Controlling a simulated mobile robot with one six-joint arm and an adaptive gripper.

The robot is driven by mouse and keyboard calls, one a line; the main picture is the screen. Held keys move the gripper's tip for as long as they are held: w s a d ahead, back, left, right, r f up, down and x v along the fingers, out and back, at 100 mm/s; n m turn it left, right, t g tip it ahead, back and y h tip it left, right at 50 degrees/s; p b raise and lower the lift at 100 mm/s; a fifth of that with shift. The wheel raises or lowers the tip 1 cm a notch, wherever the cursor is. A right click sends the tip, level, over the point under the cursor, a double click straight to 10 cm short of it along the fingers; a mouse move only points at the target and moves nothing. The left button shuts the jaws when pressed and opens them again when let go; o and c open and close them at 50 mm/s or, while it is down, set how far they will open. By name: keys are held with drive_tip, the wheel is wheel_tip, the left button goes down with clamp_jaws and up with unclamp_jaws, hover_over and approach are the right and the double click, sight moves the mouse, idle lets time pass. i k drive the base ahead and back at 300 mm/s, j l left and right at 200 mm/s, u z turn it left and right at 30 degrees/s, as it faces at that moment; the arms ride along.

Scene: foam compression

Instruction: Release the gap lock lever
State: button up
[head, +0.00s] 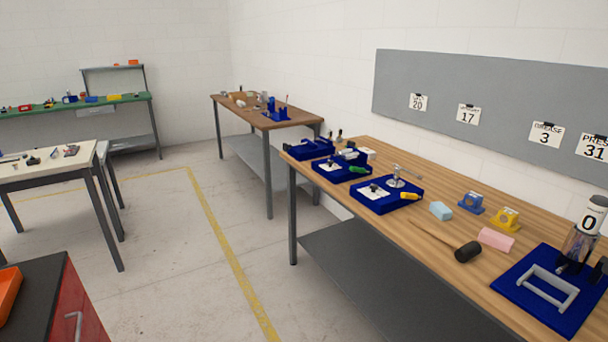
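I cannot make out for certain which part is the gap lock lever. At the right edge a blue base plate (520,296) carries a grey U-shaped handle (548,290) and a dark, clear-sided upright device (578,246) with a white top marked 0. Farther left, a blue tray (374,206) holds a white plate, a silver round-topped fixture (396,178) and a yellow-handled part (410,196). Another blue tray (328,178) behind it has a green-handled part (358,170). A pink foam-like block (496,239) and a light blue one (440,210) lie between. My gripper is not in view.
These stand on a wooden bench (400,235) along the wall. A black-headed mallet (467,251), a blue block (470,203) and a yellow block (505,218) lie there. A red cabinet (85,305) is at lower left. The floor (180,280) between is open.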

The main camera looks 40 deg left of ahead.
sight(362, 170)
drive_tip(key=u, duration=1.2)
drive_tip(key=i+j, duration=0.1)
drive_tip(key=i, duration=0.9)
drive_tip(key=i+j, duration=0.15)
drive_tip(key=i, duration=0.8)
drive_tip(key=i+j, duration=0.1)
drive_tip(key=i, duration=0.9)
